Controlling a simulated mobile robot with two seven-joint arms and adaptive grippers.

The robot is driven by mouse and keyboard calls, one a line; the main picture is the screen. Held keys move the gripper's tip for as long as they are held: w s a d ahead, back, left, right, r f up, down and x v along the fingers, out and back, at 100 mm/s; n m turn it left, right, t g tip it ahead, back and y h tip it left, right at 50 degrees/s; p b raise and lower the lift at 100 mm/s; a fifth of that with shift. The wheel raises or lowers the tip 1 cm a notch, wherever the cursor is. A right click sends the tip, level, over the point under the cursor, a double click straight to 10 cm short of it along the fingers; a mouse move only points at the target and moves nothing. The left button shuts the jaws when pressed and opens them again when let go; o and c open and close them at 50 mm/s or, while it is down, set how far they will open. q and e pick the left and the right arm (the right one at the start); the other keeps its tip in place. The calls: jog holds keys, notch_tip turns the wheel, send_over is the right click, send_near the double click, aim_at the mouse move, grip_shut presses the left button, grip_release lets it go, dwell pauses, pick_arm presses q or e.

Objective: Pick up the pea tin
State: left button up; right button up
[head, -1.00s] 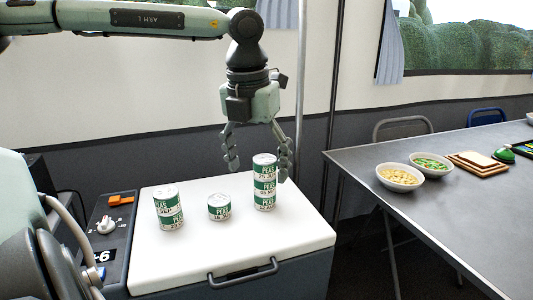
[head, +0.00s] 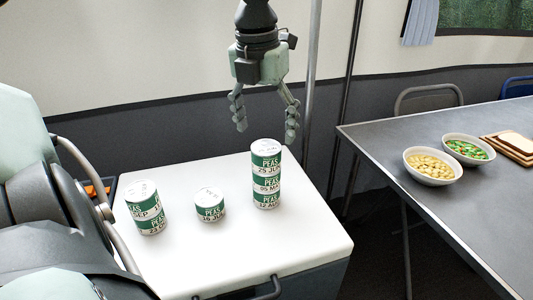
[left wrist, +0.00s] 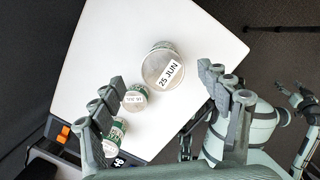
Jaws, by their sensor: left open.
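Green and white pea tins stand on the white lid of a cool box (head: 235,245). At the right is a stack of three tins, its top one (head: 266,153) marked 25 JUN, the middle one (head: 267,184) 05 MAR, and the bottom one (head: 267,202) partly readable. A single pea tin (head: 210,205) stands in the middle, and a stack of two (head: 145,207) at the left. My left gripper (head: 264,122) is open and empty above the three-tin stack, pointing down. In the left wrist view the 25 JUN tin top (left wrist: 163,67) lies beyond the open fingers (left wrist: 165,115).
A grey table (head: 440,215) stands to the right, with a bowl of pale food (head: 432,167), a bowl of peas and carrots (head: 467,148) and bread on a board (head: 514,146). A pole (head: 312,80) rises behind the lid. The lid's front is bare.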

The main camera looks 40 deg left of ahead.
aim_at(266, 146)
pick_arm(q)
notch_tip(266, 146, down, 5)
jog(key=shift+d+r, duration=0.1)
jog(key=shift+d, duration=0.05)
jog(key=shift+f, duration=0.25)
jog(key=shift+c, duration=0.3)
jog(key=c, duration=1.4)
pick_arm(e)
jog(key=shift+f, duration=0.7)
pick_arm(q)
jog(key=shift+w+r, duration=0.1)
jog(key=shift+r, duration=0.05)
